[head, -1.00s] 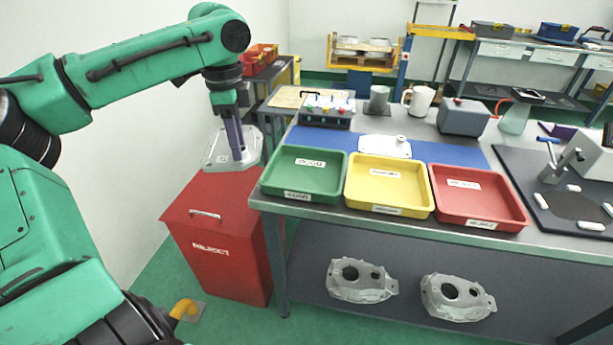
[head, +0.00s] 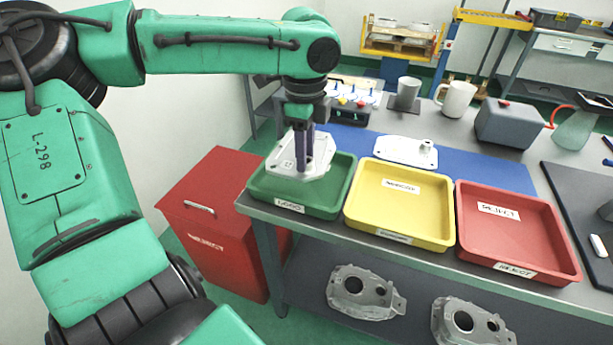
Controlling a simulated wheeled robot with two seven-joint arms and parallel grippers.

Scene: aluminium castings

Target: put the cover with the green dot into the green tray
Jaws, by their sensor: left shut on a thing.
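My left gripper (head: 304,168) points down and is shut on a flat silver-white cover (head: 285,160). The cover is over the green tray (head: 322,210), covering much of its inside; I cannot tell whether it touches the tray. No green dot shows on the held cover from here. Another similar pale cover (head: 400,150) lies on the blue mat behind the yellow tray. My right gripper is not in view.
A yellow tray (head: 398,232) and a red tray (head: 515,262) stand right of the green one. A red reject bin (head: 215,235) is at the left. Behind are a rack (head: 350,112), a mug (head: 456,98) and a grey box (head: 510,122). Castings (head: 362,292) lie on the lower shelf.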

